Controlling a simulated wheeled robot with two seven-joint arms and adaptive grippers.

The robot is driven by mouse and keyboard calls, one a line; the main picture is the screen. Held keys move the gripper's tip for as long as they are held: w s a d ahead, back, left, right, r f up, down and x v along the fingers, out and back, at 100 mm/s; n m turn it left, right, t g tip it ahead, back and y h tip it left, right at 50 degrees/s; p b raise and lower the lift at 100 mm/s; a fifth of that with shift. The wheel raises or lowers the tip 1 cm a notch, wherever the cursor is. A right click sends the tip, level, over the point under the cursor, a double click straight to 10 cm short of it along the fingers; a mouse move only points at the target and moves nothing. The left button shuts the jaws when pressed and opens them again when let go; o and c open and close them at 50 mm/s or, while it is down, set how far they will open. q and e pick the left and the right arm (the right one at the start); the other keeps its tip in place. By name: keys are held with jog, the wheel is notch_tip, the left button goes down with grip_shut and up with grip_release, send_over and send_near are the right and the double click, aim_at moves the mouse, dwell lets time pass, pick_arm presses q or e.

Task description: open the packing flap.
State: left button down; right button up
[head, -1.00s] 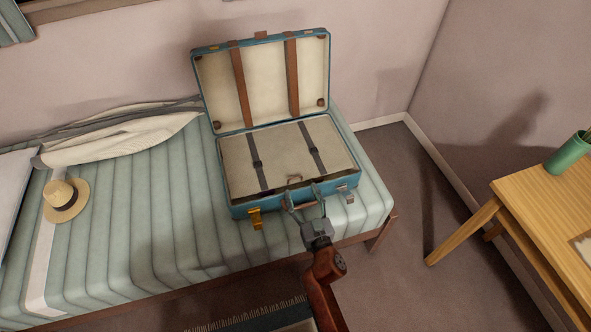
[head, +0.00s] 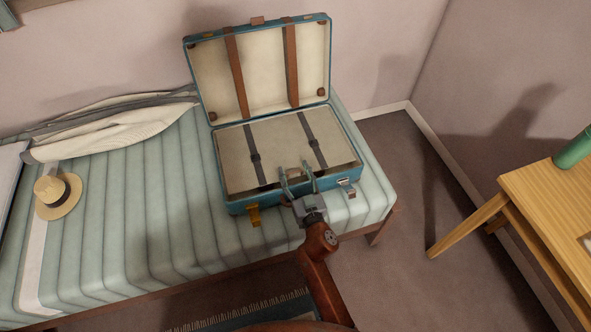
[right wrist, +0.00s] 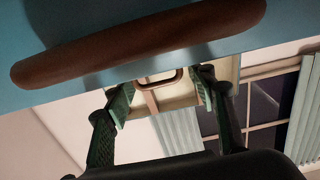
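The blue suitcase (head: 236,204) lies on the bed with its lid (head: 270,72) standing open at the back. The packing flap (head: 281,136), a beige panel with two dark straps, lies flat over the base. A small brown pull loop (head: 294,172) is at its front edge. My right gripper (head: 297,176) reaches over the suitcase's front edge with open fingers. In the right wrist view the loop (right wrist: 152,84) shows between the two spread green fingertips (right wrist: 163,84), and I see no contact. My left gripper is not in view.
The brown suitcase handle (right wrist: 140,44) is close to the right wrist camera. A straw hat (head: 58,196) lies on the bed (head: 130,220). A wooden table (head: 540,190) stands at right.

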grip_shut()
dwell(0.4)
